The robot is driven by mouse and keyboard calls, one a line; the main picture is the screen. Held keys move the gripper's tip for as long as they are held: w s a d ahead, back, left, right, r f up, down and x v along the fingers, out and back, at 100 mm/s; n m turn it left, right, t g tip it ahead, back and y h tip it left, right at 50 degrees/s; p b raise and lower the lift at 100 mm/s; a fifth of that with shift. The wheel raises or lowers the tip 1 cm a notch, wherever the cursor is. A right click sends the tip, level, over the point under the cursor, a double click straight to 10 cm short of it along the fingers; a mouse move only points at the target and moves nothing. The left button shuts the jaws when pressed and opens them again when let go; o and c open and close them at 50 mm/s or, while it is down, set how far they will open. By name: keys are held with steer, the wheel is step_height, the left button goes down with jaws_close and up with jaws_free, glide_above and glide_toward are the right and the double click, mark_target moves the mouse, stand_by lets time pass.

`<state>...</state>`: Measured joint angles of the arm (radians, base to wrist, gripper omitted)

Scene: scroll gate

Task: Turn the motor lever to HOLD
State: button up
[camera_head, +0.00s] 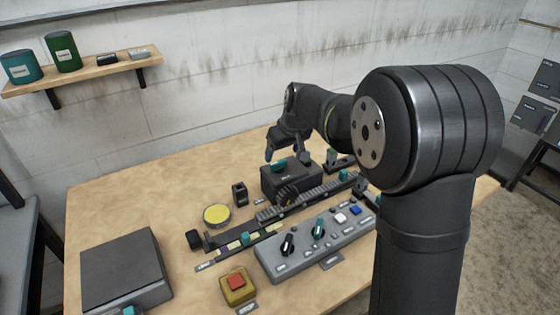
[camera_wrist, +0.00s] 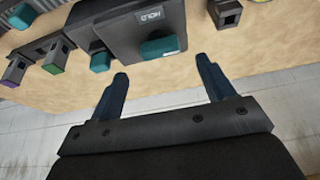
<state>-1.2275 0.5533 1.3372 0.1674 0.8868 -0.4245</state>
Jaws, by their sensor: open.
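A dark motor box (camera_head: 296,181) stands at the back of the wooden table. A teal lever (camera_head: 279,163) is on it. The lever's exact setting is hard to tell. My gripper (camera_head: 286,156) is over the box, close to the lever. In the wrist view my gripper (camera_wrist: 163,70) is open and empty, its two blue fingertips spread on either side of the lever, apparently short of touching it.
A toothed rack (camera_head: 310,197) runs in front of the box. A grey control panel (camera_head: 315,240) with knobs and buttons is nearer. A yellow round button (camera_head: 217,215), a red-topped yellow box (camera_head: 238,286) and a dark flat box (camera_head: 127,268) stand left. The back left table is clear.

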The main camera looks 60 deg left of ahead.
mark_target(279, 162)
steer(key=x, duration=0.6)
steer(key=shift+r, duration=0.1)
steer(key=c, duration=1)
